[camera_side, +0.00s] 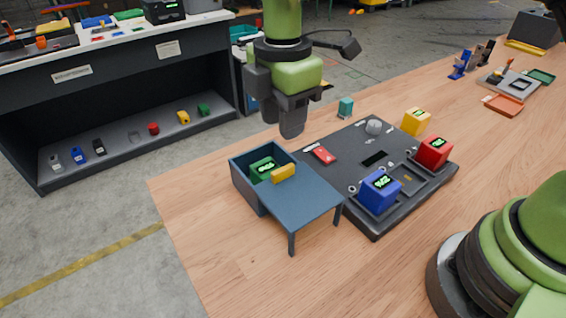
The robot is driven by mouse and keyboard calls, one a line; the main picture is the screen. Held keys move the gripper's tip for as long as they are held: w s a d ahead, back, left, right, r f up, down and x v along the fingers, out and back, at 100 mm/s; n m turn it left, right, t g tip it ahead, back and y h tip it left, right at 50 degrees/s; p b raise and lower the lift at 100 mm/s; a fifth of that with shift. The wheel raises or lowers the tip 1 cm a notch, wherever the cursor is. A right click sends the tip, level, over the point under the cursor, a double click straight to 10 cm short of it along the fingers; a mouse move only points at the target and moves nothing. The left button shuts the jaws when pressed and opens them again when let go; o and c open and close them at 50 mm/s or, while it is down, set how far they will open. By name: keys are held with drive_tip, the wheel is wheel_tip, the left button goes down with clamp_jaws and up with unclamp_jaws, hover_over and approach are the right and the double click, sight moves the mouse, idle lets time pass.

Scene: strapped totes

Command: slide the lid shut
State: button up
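A blue-grey box (250,193) stands near the left edge of the wooden table. Its flat lid (302,203) is slid out toward the front right, over thin legs, so the far left part of the box is uncovered. A yellow handle (284,173) stands up on the lid near its back edge. A green block with a lit display (263,168) shows inside the uncovered part. My gripper (281,122) is above and behind the box, pointing down, clear of lid and handle. Its two dark fingers look apart with nothing between them.
A dark board (377,220) beside the box holds a blue block (379,192), a red block (434,152) and a red switch piece (323,154). A yellow block (416,121) and a teal piece (345,107) stand behind it. The table's front is clear.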

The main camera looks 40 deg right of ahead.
sight(283, 169)
wheel_tip(283, 169, down, 10)
drive_tip(key=shift+r, duration=0.2)
clamp_jaws()
